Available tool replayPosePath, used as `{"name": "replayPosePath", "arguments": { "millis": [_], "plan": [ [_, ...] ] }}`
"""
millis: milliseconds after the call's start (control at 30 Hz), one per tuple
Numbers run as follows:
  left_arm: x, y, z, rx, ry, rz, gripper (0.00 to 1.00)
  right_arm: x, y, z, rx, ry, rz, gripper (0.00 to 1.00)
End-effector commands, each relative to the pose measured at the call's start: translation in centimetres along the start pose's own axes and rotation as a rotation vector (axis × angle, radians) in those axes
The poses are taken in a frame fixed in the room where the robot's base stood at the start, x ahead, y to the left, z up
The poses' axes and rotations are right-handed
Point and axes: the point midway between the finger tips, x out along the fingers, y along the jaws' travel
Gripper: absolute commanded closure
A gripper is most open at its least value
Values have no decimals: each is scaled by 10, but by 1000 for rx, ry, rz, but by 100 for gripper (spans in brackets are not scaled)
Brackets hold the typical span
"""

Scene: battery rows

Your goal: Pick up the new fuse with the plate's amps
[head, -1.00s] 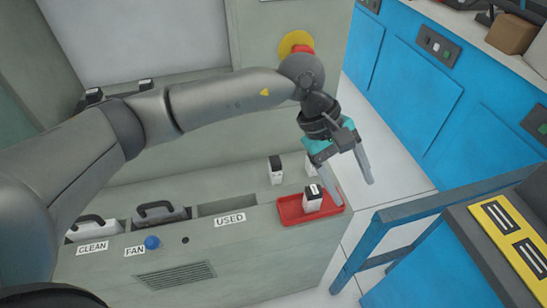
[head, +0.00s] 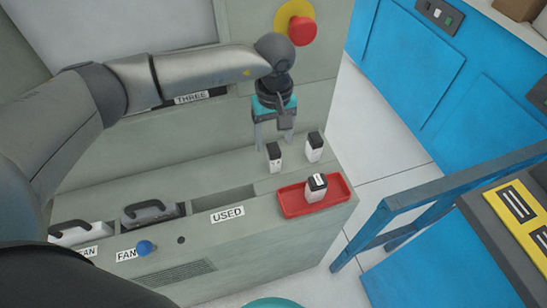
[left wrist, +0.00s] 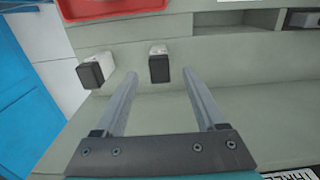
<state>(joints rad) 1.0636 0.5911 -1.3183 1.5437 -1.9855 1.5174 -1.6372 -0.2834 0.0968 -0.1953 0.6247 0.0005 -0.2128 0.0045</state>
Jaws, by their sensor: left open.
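My left gripper (head: 273,146) is open and empty, fingers pointing down just above and behind a white fuse with a dark top (head: 274,157) on the grey ledge. In the left wrist view this fuse (left wrist: 158,64) shows between the open fingertips (left wrist: 158,75), apart from them. A second such fuse (head: 314,147) stands to its right; it also shows in the left wrist view (left wrist: 95,68). A third fuse (head: 316,187), with a white mark on its dark top, stands in the red tray (head: 290,203). I cannot read any amps on the fuses or a plate. My right gripper is not seen.
A slot marked USED (head: 228,215) is left of the tray, with dark-handled pieces (head: 150,210) in slots further left. A red button (head: 302,31) is on the cabinet above. A blue rail (head: 440,190) stands at the right.

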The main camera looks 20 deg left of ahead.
Motion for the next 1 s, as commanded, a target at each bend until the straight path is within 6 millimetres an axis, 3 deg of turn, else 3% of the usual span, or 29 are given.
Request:
{"name": "replayPosePath", "arguments": {
  "millis": [167,400,733,1000],
  "plan": [
    [14,0,-1,-1,-1,0,28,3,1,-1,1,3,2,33],
    [49,1,-4,0,-2,0,28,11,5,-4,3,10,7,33],
    [55,1,-5,0,0,1,28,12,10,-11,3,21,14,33],
    [54,1,-5,0,0,1,58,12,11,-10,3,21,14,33]
  ]
}}
